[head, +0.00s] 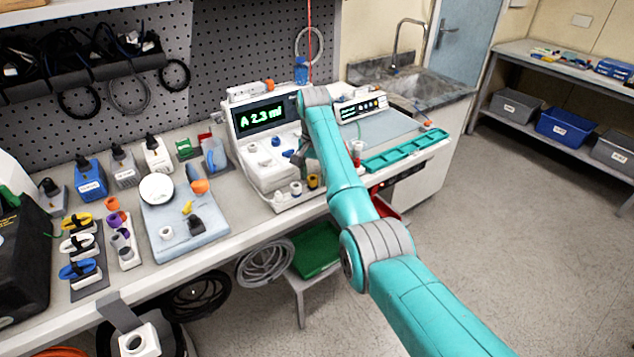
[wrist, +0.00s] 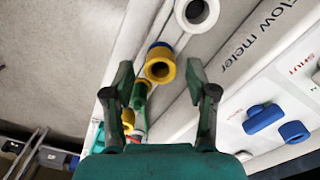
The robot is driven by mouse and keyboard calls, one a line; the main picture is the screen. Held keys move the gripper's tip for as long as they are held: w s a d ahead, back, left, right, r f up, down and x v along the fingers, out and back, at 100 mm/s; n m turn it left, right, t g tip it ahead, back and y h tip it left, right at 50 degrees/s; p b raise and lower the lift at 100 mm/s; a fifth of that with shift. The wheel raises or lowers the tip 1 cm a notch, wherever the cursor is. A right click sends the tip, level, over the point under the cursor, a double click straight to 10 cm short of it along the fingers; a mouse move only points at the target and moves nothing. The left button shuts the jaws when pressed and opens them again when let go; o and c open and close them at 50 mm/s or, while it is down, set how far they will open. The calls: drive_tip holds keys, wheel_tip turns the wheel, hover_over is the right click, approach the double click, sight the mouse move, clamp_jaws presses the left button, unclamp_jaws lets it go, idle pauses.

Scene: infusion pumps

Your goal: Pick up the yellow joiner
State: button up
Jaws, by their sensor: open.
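The yellow joiner (wrist: 160,68) is a short ring-mouthed tube with a dark opening and a blue part behind it. It sits on the pale ledge of the flow meter unit. In the head view it shows as a small yellow piece (head: 313,181) at the unit's front edge, beside my arm. My gripper (wrist: 161,76) is open, its two dark fingers apart on either side of the joiner in the wrist view. I see no clear contact. The gripper is mostly hidden behind my arm in the head view.
A white joiner (wrist: 197,12) stands near the yellow one. A smaller green and yellow fitting (wrist: 140,95) lies close to the left finger. Blue knobs (wrist: 264,118) stick up from the unit's panel on the right. A green tray (head: 405,150) lies right of my arm.

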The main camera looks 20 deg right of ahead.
drive_tip(key=shift+a+f, duration=0.1)
drive_tip(key=shift+f, duration=0.4)
drive_tip(key=c, duration=0.9)
drive_tip(key=shift+c, duration=0.2)
